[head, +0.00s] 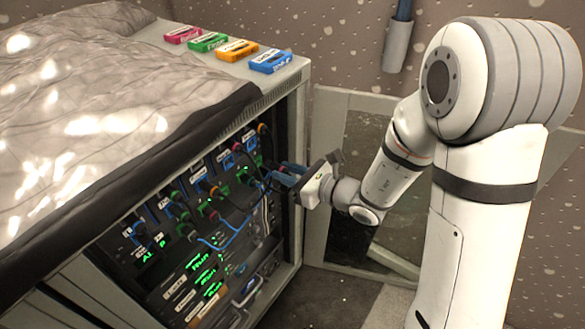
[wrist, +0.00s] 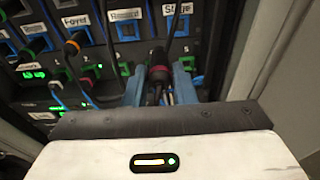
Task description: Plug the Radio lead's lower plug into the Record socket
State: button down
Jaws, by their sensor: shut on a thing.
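My gripper (head: 293,172) is at the right end of the rack's patch panel. In the wrist view, its blue fingers (wrist: 160,84) are shut on a dark plug with a red band (wrist: 158,57), whose cable hangs between them. The plug's nose points at the lower row of the panel; I cannot tell whether it is seated there. The Record label (wrist: 126,14) is up and left of the plug, with the Record socket (wrist: 127,31) below it, seemingly empty. No legible Radio label shows, so I cannot confirm whose lead this is.
The Stage label (wrist: 178,8) is right of Record. An orange-topped plug (wrist: 74,44) and a green plug (wrist: 36,47) sit at left among hanging cables. The rack's right side wall (head: 300,215) is close to my gripper. Cassette-like boxes (head: 270,61) lie on top.

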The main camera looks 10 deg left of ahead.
jog(key=s+b, duration=0.1)
jog(key=b, duration=0.1)
jog(key=s+a+b, duration=0.1)
jog(key=s+b, duration=0.1)
jog(key=s+a+b, duration=0.1)
jog(key=s+b, duration=0.1)
jog(key=b, duration=0.1)
dwell(0.5)
jog(key=shift+a, duration=0.15)
jog(key=shift+w+a, duration=0.3)
jog(key=shift+a, duration=0.15)
jog(key=shift+a, duration=0.15)
dwell(0.3)
jog(key=x, duration=0.1)
jog(key=b+x, duration=0.1)
jog(key=x, duration=0.1)
jog(key=r+x, duration=0.1)
jog(key=x, duration=0.1)
jog(key=shift+w+b, duration=0.1)
jog(key=shift+b, duration=0.3)
